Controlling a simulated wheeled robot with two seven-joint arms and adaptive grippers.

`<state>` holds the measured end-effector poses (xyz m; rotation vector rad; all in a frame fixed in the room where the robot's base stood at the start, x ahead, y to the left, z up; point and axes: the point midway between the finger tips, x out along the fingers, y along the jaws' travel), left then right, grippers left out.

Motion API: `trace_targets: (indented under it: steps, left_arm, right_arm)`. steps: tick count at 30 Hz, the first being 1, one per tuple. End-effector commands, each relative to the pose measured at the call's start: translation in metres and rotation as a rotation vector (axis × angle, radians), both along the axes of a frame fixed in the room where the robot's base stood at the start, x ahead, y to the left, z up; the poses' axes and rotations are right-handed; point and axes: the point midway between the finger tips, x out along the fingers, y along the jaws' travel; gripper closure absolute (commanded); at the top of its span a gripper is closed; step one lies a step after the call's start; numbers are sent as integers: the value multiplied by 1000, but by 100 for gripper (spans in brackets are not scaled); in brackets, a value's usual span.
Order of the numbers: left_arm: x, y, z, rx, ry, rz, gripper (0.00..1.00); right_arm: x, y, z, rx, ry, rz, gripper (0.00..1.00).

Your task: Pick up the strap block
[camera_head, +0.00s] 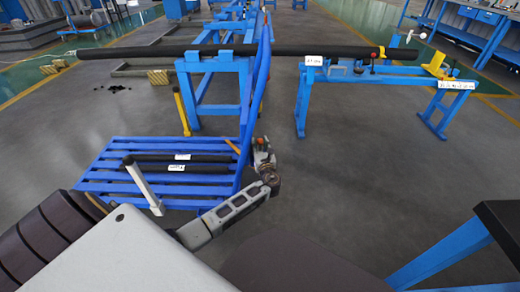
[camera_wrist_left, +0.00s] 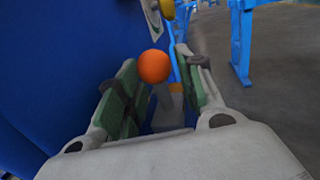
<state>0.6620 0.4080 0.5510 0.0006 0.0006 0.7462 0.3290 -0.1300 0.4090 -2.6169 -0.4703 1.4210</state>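I cannot pick out a strap block for certain in either view. My left gripper (camera_head: 263,152) is beside the upright blue frame of a slatted cart (camera_head: 105,178). In the left wrist view, my left gripper (camera_wrist_left: 160,88) has its two green-padded fingers apart. An orange ball (camera_wrist_left: 154,66) shows between the fingertips, above a grey stem-like part (camera_wrist_left: 168,98). I cannot tell whether the ball touches a finger; a gap shows on its right. My right gripper is not in view.
Dark rods (camera_head: 185,168) with white labels lie on the cart. A long black pipe (camera_head: 215,50) rests across blue stands (camera_head: 300,100) behind it. A black-topped table (camera_head: 500,222) stands at the lower right. The grey floor (camera_head: 360,180) right of the gripper is clear.

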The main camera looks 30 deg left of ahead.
Motion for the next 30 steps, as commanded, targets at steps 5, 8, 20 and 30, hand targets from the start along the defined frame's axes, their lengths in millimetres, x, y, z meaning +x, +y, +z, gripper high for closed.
trace_targets:
  steps: [5,8,20,30]
  left_arm:
    - [0,0,0,0,0,0,64]
    - [0,0,0,0,0,0,77]
    - [0,0,0,0,-1,0,100]
    - [1,-2,6,0,-1,0,100]
  right_arm:
    - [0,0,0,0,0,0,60]
    - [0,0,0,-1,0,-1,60]
    - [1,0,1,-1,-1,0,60]
    - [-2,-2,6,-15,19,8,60]
